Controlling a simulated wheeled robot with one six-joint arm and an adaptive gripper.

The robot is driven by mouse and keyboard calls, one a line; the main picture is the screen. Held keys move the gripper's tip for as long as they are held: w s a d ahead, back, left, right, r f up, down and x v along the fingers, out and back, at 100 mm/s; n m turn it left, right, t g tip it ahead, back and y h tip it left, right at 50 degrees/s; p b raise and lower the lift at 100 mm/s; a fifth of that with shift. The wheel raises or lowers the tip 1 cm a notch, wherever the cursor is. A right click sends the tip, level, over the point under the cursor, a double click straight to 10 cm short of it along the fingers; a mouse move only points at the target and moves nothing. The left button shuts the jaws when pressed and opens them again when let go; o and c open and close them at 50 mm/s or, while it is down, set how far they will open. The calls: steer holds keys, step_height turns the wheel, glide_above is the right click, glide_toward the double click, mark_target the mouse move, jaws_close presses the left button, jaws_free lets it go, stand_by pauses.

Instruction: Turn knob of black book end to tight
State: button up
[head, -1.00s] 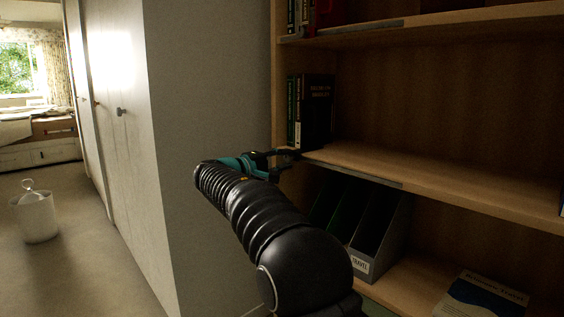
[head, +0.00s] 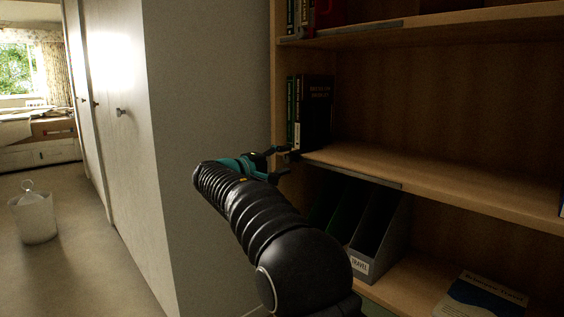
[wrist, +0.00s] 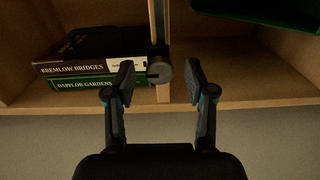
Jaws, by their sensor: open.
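A round dark grey knob (wrist: 159,72) with a slot mark shows in the wrist view at the shelf edge. It sits by a black bracket (wrist: 157,50), seemingly part of the black book end, whose other parts are hard to make out in the shadow. My gripper (wrist: 160,82) is open, one finger on each side of the knob, with visible gaps. In the head view my gripper (head: 280,164) is at the left front end of the middle shelf, where the knob is hidden or too small to tell.
Upright books (head: 315,110) stand at the middle shelf's left end; they appear sideways in the wrist view (wrist: 88,68). A grey rail (head: 358,179) runs along the shelf edge. Below are magazine files (head: 385,240) and a flat book (head: 482,300). A white cabinet wall (head: 210,120) stands left.

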steer(key=v, duration=1.2)
